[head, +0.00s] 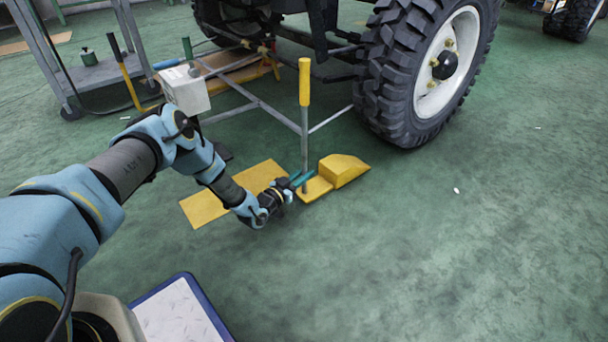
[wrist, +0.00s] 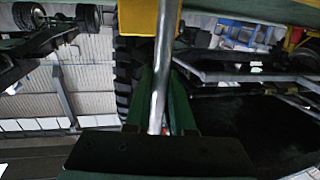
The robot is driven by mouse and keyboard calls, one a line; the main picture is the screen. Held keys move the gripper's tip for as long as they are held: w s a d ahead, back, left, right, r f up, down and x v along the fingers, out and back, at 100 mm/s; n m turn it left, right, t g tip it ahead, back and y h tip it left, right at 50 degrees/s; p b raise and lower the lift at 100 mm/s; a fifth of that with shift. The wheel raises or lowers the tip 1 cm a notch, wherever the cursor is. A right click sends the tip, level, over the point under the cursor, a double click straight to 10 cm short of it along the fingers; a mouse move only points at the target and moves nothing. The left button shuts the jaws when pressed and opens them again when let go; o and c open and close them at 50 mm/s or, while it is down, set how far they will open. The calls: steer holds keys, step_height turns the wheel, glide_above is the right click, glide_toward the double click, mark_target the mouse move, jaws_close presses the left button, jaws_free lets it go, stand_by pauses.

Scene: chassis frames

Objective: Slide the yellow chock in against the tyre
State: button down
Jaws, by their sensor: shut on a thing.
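The yellow chock (head: 345,171) lies on the green floor in the head view, its wedge on a flat base plate. A grey upright pole with a yellow grip (head: 304,82) rises from that plate. The black tyre (head: 392,92) on a white rim stands behind and right of the chock, with a strip of floor showing between them. My gripper (head: 302,181) is low at the pole, its teal fingers shut on it. In the wrist view the pole (wrist: 166,70) runs between my fingers (wrist: 165,105), and part of the tyre (wrist: 126,70) shows behind. The chock's wedge is not clear there.
A flat yellow plate (head: 205,208) lies on the floor under and left of my forearm. A grey metal frame (head: 245,100) and a light box (head: 186,90) stand behind it. A blue-edged panel (head: 180,312) is at the bottom. The floor at right is clear.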

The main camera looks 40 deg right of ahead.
mark_target(334, 165)
steer(key=shift+s+d+f+b, duration=0.1)
steer(key=shift+s+d+b, duration=0.05)
steer(key=shift+d+b, duration=1.8)
steer(key=shift+s+d+r+b, duration=0.15)
steer(key=shift+d+b, duration=1.2)
steer(key=shift+d, duration=1.2)
steer(key=shift+s+d+f+b, duration=0.15)
steer(key=shift+d+b, duration=1.5)
steer(key=shift+d, duration=0.6)
steer(key=shift+s+d, duration=0.15)
steer(key=shift+d, duration=1.95)
steer(key=shift+s+d, duration=0.1)
steer(key=shift+d, duration=1.95)
steer(key=c, duration=0.7)
jaws_free()
steer(key=shift+a+r, duration=0.1)
steer(key=shift+r, duration=0.1)
steer(key=shift+a, duration=0.25)
steer(key=a+p, duration=0.2)
steer(key=a, duration=0.1)
steer(key=s+a+p, duration=0.1)
steer(key=a+p, duration=0.1)
steer(key=a, duration=0.1)
steer(key=a+p, duration=0.3)
steer(key=shift+s, duration=0.15)
steer(key=shift+s+a+f, duration=0.1)
steer(key=shift+a, duration=0.4)
